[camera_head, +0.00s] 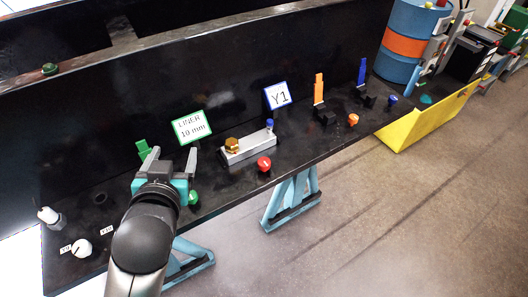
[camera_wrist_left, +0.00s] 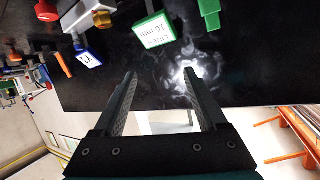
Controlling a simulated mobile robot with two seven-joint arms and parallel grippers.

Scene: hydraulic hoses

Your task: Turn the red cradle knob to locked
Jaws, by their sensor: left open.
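The red knob (camera_head: 264,163) stands at the front edge of the black bench, in front of a grey metal block (camera_head: 248,146) with a brass fitting (camera_head: 232,145). The red knob also shows at the top left corner of the left wrist view (camera_wrist_left: 45,12). Its pointing direction is too small to read. My left gripper (camera_head: 172,160) is open and empty, over the bench to the left of the red knob, near the green upright piece (camera_head: 143,147) and the green knob (camera_head: 193,198). In the left wrist view the two fingers (camera_wrist_left: 160,78) are wide apart with nothing between them. My right gripper is not in view.
A "LINER 10 mm" sign (camera_head: 191,126) and a Y1 sign (camera_head: 278,96) stand behind. Orange (camera_head: 319,88) and blue (camera_head: 361,72) upright pieces stand to the right, with an orange knob (camera_head: 352,120) and blue knob (camera_head: 392,100). White knobs (camera_head: 82,248) are at the left.

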